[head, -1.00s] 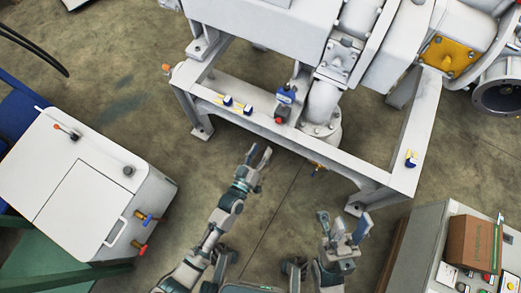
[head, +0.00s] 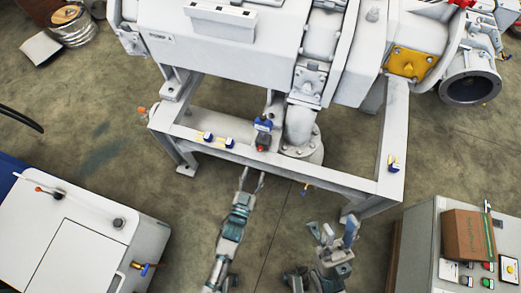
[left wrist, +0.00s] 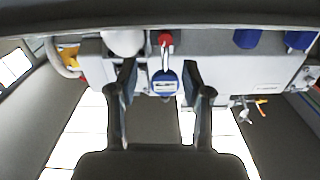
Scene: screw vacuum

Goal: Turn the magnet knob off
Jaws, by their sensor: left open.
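A blue block with a red knob-like end (head: 262,135) sits on the front beam of the grey machine frame; I cannot tell for certain whether it is the magnet knob. My left gripper (head: 252,178) is open and empty, just in front of and below this block, its fingers pointing at the beam. In the left wrist view, a round blue part with a white label (left wrist: 165,84) shows between the two open fingers (left wrist: 158,78), with a red part (left wrist: 165,38) above it. No contact shows. My right gripper (head: 338,234) is open and empty, lower right, away from the beam.
A white cabinet (head: 75,240) stands left. A control box with a cardboard box (head: 468,236) stands right. The floor between is clear.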

